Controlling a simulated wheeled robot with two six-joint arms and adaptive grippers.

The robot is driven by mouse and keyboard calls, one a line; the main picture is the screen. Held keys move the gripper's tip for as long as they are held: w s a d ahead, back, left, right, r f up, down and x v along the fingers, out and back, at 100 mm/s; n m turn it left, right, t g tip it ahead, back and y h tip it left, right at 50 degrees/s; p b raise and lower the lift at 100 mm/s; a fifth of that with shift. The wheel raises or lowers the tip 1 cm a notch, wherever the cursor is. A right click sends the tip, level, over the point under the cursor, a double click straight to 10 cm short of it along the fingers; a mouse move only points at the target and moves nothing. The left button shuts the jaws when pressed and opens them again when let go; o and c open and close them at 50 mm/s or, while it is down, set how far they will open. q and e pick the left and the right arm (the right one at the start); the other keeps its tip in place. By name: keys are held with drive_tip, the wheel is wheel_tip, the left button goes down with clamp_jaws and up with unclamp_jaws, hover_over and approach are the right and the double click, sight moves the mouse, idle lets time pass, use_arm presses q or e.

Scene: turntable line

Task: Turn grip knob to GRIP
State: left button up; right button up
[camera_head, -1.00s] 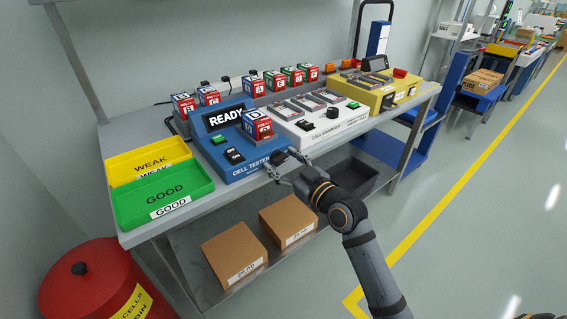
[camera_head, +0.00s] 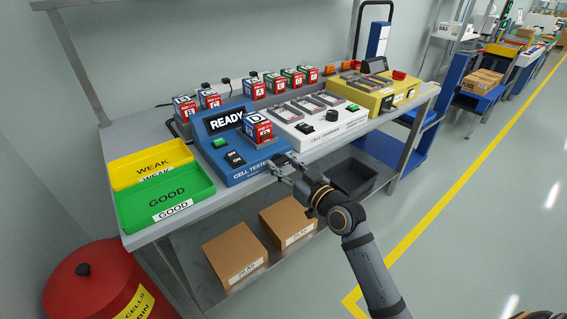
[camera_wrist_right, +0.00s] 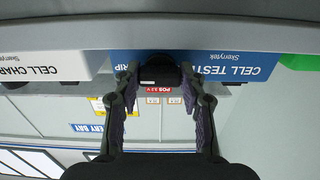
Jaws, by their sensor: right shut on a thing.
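The blue cell tester (camera_head: 228,148) stands on the bench with READY on its screen. The grip knob (camera_wrist_right: 160,70) is a dark round knob on the tester's front face, beside the letters RIP in the right wrist view. My right gripper (camera_head: 284,161) is at the tester's front edge, with its fingers on either side of the knob. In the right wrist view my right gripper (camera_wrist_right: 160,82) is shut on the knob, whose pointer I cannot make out. A red and blue cell marked D (camera_head: 258,131) sits on the tester. My left gripper is not in view.
A white cell charger (camera_head: 318,128) stands right of the tester, and a yellow unit (camera_head: 372,96) beyond it. Green GOOD (camera_head: 128,208) and yellow WEAK (camera_head: 122,165) trays are at left. Several cells line the back. Cardboard boxes (camera_head: 236,254) lie on the lower shelf.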

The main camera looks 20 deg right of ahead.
drive_tip(key=o, duration=1.1)
drive_tip(key=shift+o, duration=0.2)
drive_tip(key=v, duration=0.7)
drive_tip(key=shift+s, duration=0.25)
drive_tip(key=shift+d, duration=0.1)
